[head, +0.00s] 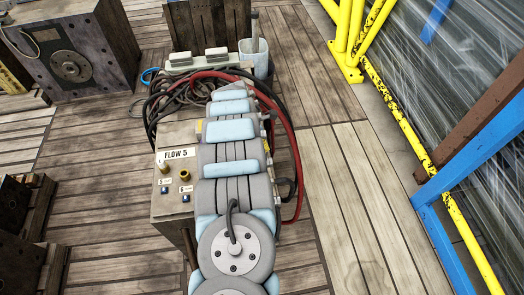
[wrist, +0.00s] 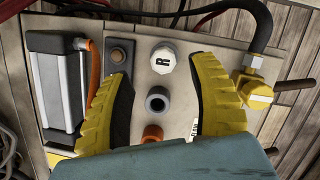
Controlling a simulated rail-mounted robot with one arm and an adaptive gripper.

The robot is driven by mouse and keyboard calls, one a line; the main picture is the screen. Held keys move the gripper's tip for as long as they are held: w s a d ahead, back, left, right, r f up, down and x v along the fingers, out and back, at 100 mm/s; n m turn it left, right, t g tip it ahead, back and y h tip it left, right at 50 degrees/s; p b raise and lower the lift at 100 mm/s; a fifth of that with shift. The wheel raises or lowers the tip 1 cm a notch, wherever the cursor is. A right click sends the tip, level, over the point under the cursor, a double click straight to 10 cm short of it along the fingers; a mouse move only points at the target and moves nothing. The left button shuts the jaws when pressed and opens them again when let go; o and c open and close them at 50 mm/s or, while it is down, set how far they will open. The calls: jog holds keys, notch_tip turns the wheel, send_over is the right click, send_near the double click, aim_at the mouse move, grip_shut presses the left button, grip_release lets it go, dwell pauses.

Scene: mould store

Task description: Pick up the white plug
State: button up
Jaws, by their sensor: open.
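The white plug (wrist: 163,60) shows in the wrist view as a round pale cap marked with a dark "R". It sits on a pale worn panel (wrist: 138,70), near the far end of my gripper (wrist: 160,72). My gripper has two yellow ridged fingers, spread wide apart, one on each side of the plug. Nothing is held between them. Whether the fingertips are level with the plug or above it I cannot tell. In the head view my arm hides the gripper, and I cannot make out the plug there.
In the wrist view, a grey ring fitting (wrist: 157,100) and an orange fitting (wrist: 153,133) stand near the plug. A yellow connector (wrist: 256,87) with a black hose is at right, a black box (wrist: 53,85) at left. In the head view, a red hose (head: 292,150) runs beside my arm.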

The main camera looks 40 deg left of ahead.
jog(key=x, duration=0.1)
jog(key=b+x, duration=0.1)
jog(key=x, duration=0.1)
jog(key=shift+s+d+f+b, duration=0.2)
jog(key=shift+f+b, duration=0.2)
jog(key=shift+x, duration=0.75)
jog(key=shift+w, duration=0.1)
grip_shut()
